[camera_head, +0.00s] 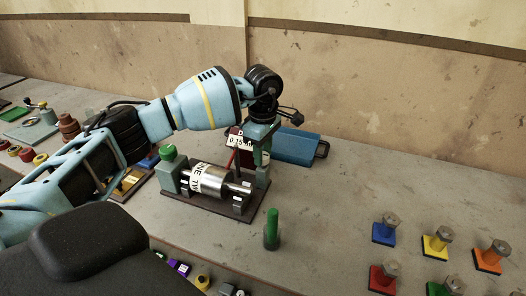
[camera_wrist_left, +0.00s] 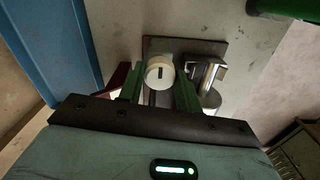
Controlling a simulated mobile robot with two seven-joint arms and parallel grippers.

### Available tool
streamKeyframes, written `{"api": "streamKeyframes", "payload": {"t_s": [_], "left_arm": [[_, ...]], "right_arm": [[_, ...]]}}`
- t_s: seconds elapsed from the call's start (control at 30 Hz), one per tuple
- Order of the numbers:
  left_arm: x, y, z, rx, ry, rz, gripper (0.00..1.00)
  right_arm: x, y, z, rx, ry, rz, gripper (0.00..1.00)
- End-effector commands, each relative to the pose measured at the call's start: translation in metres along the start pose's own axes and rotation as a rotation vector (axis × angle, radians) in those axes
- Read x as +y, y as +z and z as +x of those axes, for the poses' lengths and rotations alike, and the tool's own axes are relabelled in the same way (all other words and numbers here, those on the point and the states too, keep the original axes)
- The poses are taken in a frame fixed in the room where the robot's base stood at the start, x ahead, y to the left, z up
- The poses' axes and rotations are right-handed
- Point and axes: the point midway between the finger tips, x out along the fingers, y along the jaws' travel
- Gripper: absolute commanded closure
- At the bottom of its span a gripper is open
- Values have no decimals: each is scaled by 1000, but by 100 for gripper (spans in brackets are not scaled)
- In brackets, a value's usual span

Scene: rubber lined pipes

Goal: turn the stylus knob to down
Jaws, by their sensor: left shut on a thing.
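The stylus knob (camera_wrist_left: 160,73) is a round white cap with a short dark mark, seen from above in the left wrist view. My left gripper (camera_wrist_left: 159,88) has its green fingers on either side of the knob and is shut on it. In the head view, the left gripper (camera_head: 262,158) points down at the right rear end of the device, hiding the knob. The device has a dark base plate (camera_head: 205,204) and a shiny labelled cylinder (camera_head: 209,180). My right gripper is not in view.
A green-topped grey block (camera_head: 168,172) stands at the device's left end. A blue case (camera_head: 297,146) and a dark red labelled box (camera_head: 236,152) are behind it. A green peg (camera_head: 271,228) stands in front, and several coloured blocks with metal knobs (camera_head: 435,243) stand to the right.

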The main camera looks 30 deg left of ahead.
Motion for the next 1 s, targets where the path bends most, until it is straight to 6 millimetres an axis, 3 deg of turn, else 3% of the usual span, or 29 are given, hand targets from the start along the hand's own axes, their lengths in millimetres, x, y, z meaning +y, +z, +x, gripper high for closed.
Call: {"api": "streamKeyframes", "payload": {"t_s": [0.2,0.23,0.37,0.73,1.0], "left_arm": [[0,0,0,-1,0,-1,89],[0,0,0,-1,0,-1,62],[0,0,0,0,0,-1,45],[0,0,-5,-1,1,-2,44],[1,0,-44,-1,2,-2,44]], "right_arm": [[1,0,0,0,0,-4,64],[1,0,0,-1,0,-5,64],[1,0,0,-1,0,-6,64],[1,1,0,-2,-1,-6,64],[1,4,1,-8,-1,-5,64]]}}
